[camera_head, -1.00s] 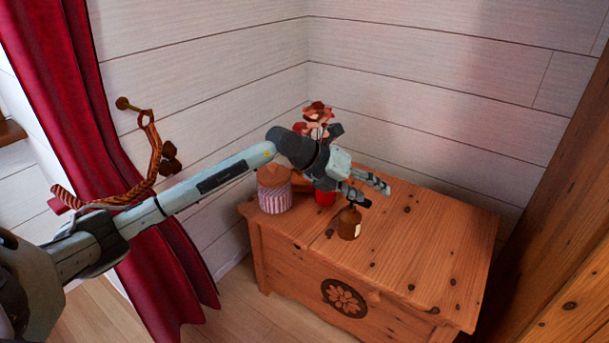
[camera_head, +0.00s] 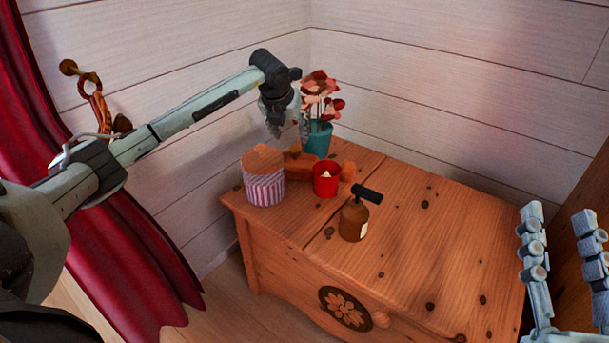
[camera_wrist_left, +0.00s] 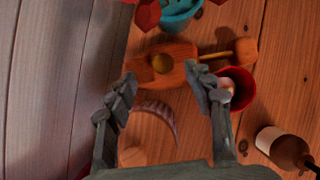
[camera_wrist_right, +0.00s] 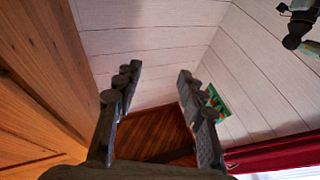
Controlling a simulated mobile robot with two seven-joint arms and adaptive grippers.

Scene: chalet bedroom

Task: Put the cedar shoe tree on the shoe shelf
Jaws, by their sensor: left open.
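The cedar shoe tree (camera_head: 300,167) lies on the wooden chest, partly hidden in the head view behind the red candle cup and the striped box. In the left wrist view its orange-brown body (camera_wrist_left: 165,66), a thin rod and a heel block (camera_wrist_left: 246,50) show. My left gripper (camera_head: 288,128) points down above the back left of the chest, open and empty. In the left wrist view its fingertips (camera_wrist_left: 161,75) are on either side of the shoe tree's body, apparently above it. My right gripper (camera_head: 557,215) is open and empty at the right edge. I cannot identify the shoe shelf.
The chest (camera_head: 430,220) also bears a striped round box (camera_head: 264,188), a red candle cup (camera_head: 326,181), a brown bottle with a black top (camera_head: 354,219) and a teal flower pot (camera_head: 317,140). Its right half is clear. White plank walls stand close behind.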

